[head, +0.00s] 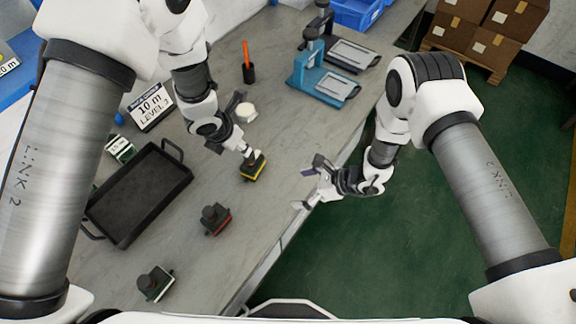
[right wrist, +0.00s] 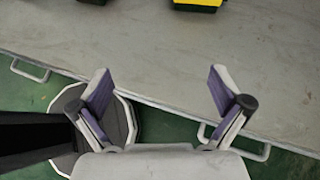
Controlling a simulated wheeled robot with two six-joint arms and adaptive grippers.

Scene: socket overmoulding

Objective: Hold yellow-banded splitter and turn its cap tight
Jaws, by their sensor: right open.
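The yellow-banded splitter (head: 254,168), a dark block with a yellow band, stands on the grey bench. Its lower part also shows at the top edge of the right wrist view (right wrist: 199,4). My left gripper (head: 243,128) is over the bench with its fingers spread; its nearer fingertip overlaps the splitter's top in the head view, and I cannot tell whether they touch. The splitter's cap cannot be made out clearly. My right gripper (head: 308,187) is open and empty by the bench's front edge, apart from the splitter; its spread fingers show in the right wrist view (right wrist: 162,90).
A red-banded block (head: 216,219) and another dark block (head: 155,284) stand nearer on the bench. A black tray (head: 113,237) lies left. Bare bench surrounds the splitter's right side.

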